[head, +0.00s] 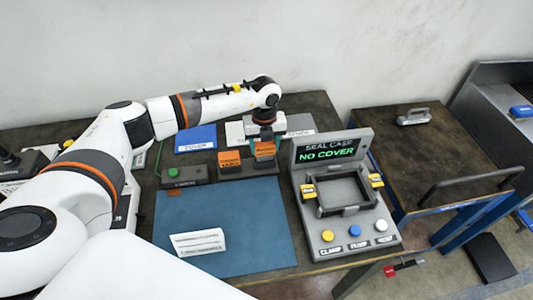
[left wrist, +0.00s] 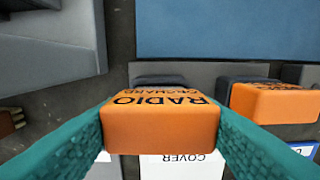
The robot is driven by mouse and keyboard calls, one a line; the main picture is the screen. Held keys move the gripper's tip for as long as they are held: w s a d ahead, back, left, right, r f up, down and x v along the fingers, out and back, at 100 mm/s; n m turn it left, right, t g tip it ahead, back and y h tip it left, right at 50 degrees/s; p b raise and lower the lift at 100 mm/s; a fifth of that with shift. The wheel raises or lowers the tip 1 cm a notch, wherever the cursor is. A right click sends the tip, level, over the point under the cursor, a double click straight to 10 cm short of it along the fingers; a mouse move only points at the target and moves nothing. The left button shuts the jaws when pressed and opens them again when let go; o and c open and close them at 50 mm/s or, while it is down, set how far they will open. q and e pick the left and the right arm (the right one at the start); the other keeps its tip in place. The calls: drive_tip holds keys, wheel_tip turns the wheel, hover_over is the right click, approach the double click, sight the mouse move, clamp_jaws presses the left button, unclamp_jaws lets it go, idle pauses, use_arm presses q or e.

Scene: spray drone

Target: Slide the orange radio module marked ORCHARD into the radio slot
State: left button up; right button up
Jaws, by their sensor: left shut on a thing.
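My left gripper (head: 264,141) is shut on an orange radio module (head: 265,150) above the grey rack at the back of the table. In the left wrist view the module (left wrist: 160,130) sits between the two teal fingers (left wrist: 160,126) and reads RADIO ORCHARD, upside down. A second orange module (head: 229,160) stands on the rack to its left; in the left wrist view it is to the right (left wrist: 274,103), its lettering partly cut off. I cannot make out the radio slot for certain. My right gripper is not in view.
A grey seal case station (head: 347,195) with a NO COVER screen and several buttons stands right of the blue mat (head: 230,235). A blue panel (head: 195,138) lies at the back left. A second table (head: 425,150) is at the right.

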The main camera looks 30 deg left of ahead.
use_arm(q)
drive_tip(key=shift+r+p, duration=1)
drive_tip(key=shift+r, duration=0.65)
